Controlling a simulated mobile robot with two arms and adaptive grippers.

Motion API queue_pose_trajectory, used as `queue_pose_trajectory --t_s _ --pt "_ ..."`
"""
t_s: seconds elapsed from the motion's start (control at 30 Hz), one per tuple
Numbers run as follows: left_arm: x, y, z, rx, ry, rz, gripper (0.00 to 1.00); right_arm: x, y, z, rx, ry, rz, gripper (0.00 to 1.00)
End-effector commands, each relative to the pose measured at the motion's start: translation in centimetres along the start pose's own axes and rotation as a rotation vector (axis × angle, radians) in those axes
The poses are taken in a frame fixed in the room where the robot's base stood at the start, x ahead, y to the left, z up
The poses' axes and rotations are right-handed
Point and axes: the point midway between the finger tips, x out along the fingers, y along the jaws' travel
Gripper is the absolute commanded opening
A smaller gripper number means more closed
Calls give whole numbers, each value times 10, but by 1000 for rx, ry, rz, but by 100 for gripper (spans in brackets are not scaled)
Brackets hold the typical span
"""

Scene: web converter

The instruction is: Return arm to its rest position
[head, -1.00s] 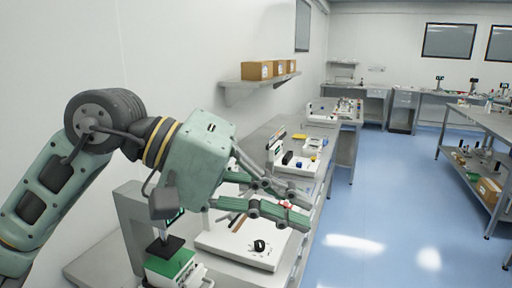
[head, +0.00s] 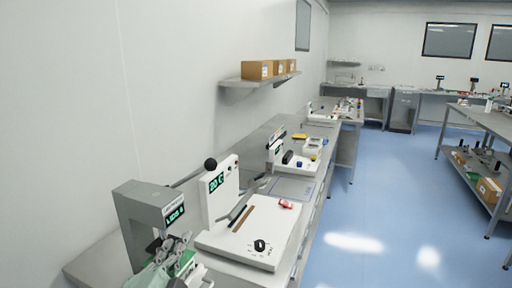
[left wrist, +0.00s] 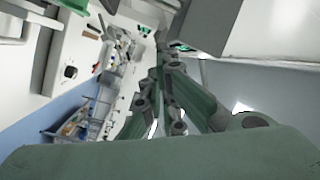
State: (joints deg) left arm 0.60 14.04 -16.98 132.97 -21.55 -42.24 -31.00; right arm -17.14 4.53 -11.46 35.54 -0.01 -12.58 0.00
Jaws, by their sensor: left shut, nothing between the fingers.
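My left gripper (head: 163,252) shows only in part at the bottom left edge of the head view, low in front of a grey bench device (head: 147,212) with a green display. In the left wrist view my left gripper (left wrist: 160,45) has its green fingers close together, with nothing between them. Most of my left arm is out of the head view. My right gripper is in neither view.
A white device (head: 245,240) with a black knob and a green display stands right of the grey one. A small red item (head: 286,204) lies on its far edge. A shelf (head: 262,79) bears several cardboard boxes.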

Motion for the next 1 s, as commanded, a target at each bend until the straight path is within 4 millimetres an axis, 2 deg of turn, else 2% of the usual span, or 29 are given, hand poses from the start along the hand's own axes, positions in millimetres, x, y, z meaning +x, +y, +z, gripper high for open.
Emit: queue_pose_trajectory --t_s 0.03,0.1,0.17,0.2,0.3,0.4,0.5,0.73,0.77,0.8,1.0 --pt "-13 28 25 -87 -83 84 0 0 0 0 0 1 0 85" --pt "-34 64 55 -204 -202 190 0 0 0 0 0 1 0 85" --pt "-58 95 79 -303 -312 280 0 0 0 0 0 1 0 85" --pt "-77 115 93 -366 -386 337 0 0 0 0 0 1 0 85" --pt "-125 157 120 -502 -565 459 0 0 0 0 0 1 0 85" --pt "-171 188 138 -603 -720 552 0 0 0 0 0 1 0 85" --pt "-212 209 148 -680 -853 623 0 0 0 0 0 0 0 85" --pt "-299 240 157 -805 -1124 749 0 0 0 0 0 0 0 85" --pt "-302 248 160 -811 -1143 756 0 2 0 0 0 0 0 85" --pt "-296 262 168 -806 -1139 756 0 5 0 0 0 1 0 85" --pt "-289 324 202 -795 -1155 773 0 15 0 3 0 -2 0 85"
